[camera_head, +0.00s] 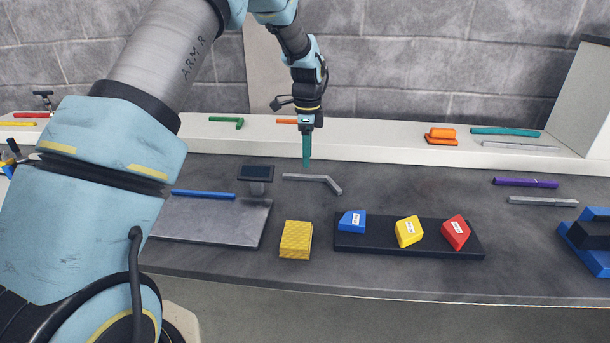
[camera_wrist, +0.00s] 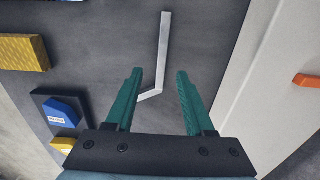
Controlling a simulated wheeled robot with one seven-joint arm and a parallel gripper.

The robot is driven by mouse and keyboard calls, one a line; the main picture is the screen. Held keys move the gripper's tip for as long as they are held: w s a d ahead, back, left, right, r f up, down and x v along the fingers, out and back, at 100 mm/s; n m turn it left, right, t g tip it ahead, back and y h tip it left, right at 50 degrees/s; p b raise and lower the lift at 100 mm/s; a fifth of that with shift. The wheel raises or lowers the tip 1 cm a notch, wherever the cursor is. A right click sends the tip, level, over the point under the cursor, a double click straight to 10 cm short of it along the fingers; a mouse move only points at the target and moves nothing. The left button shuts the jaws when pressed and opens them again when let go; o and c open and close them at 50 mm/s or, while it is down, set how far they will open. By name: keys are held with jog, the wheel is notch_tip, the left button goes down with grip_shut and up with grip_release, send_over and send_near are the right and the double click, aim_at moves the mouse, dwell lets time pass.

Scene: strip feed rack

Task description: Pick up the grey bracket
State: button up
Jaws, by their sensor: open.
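The grey bracket (camera_head: 313,178) is a thin bar with a bent end, lying flat on the dark worktop. In the wrist view the bracket (camera_wrist: 164,50) has its long arm pointing away and its short bent end between the lines of the two fingers. My gripper (camera_head: 307,163) has teal fingers pointing down, over the worktop just behind the bracket in the head view. In the wrist view my gripper (camera_wrist: 159,75) is open and empty, with the fingers apart on either side of the bent end. I cannot tell the exact height above it.
A black tray (camera_head: 350,243) holds blue, yellow and red blocks. A yellow block (camera_head: 296,240), a grey plate (camera_head: 225,225) with a blue bar (camera_head: 203,194), and a small dark-topped stand (camera_head: 257,174) are nearby. A raised white ledge (camera_head: 380,140) runs behind.

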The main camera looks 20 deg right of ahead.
aim_at(305, 175)
jog(key=shift+w+a+f+p, duration=0.15)
jog(key=shift+f+p, duration=0.55)
jog(key=shift+f, duration=0.8)
jog(key=shift+w+a+f+p, duration=0.15)
jog(key=shift+f+p, duration=0.5)
jog(key=shift+f, duration=0.8)
jog(key=shift+c, duration=0.3)
grip_shut()
jog(key=shift+d, duration=0.1)
